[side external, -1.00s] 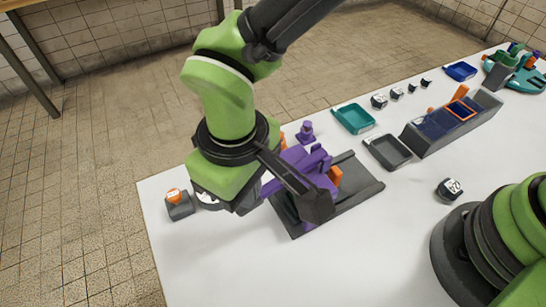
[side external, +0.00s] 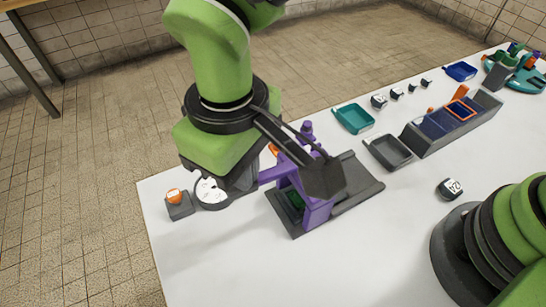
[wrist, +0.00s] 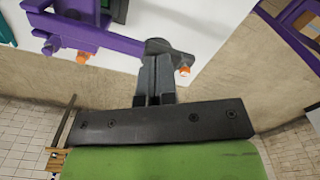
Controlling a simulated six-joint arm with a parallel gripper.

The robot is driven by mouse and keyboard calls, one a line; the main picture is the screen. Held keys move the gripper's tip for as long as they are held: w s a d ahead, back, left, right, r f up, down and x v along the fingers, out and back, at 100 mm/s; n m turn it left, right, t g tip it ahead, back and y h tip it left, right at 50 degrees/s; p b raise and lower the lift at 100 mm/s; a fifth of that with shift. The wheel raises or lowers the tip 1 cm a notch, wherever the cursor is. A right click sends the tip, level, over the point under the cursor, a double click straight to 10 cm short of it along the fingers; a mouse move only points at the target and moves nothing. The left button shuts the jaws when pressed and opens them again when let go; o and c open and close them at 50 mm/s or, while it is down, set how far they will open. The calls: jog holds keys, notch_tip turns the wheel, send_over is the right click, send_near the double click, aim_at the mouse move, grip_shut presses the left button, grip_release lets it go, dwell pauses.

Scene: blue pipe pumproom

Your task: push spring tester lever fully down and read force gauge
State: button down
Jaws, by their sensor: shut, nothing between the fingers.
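The spring tester stands on a dark grey base plate (side external: 360,180), with a purple frame (side external: 317,212) and a small dark green panel (side external: 295,199). A purple bar, apparently the lever (side external: 272,175), reaches left from the frame; it also shows in the wrist view (wrist: 115,42), running toward my fingers. My gripper (wrist: 156,62) is shut and empty, close to the bar's end; I cannot tell whether they touch. In the side view my wrist hides the fingertips. A round white dial (side external: 210,192), apparently the force gauge, lies left of the tester; its reading is too small to tell.
An orange knob (side external: 174,196) on a grey block stands at the table's left edge. A teal tray (side external: 354,119), a grey tray (side external: 388,152) and a long grey bin (side external: 450,125) stand to the right. The front white tabletop (side external: 400,250) is mostly clear.

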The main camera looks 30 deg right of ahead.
notch_tip(320, 180, up, 8)
dwell(0.6)
dwell(0.4)
jog(key=w+d+r+m+t+y, duration=0.1)
jog(key=w+d+r+m+y, duration=0.15)
jog(key=d+r, duration=0.55)
jog(key=s+d+m+t, duration=0.3)
jog(key=s+d, duration=0.3)
jog(key=d, duration=0.3)
jog(key=s+d+r+m+t, duration=0.1)
jog(key=s+d+m+t, duration=0.2)
jog(key=d, duration=0.7)
jog(key=s+m, duration=0.1)
jog(key=s, duration=0.1)
jog(key=shift+s+m, duration=0.35)
